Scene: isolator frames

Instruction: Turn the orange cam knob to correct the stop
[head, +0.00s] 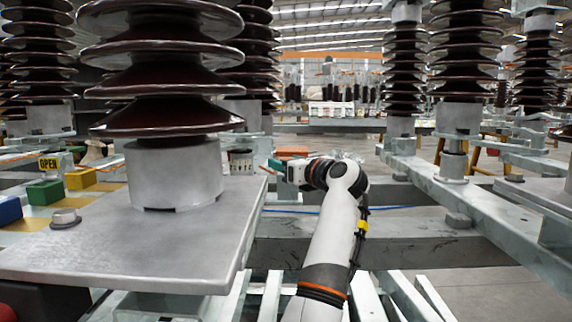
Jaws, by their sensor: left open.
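My left arm comes up from the bottom middle of the head view. Its gripper (273,165) points left at the right side of the near insulator's base and is open. The teal fingertips are small here, and I cannot see anything between them. An orange piece (292,151) shows just above and behind the gripper. It may be the orange cam knob, but its shape is too small to tell. I cannot tell whether the gripper touches it. A pale box-like part (241,163) stands left of the fingertips. My right gripper is not in view.
A large brown insulator (165,85) stands on a grey metal plate (110,250) at the near left. Steel beams (480,215) cross the right side.

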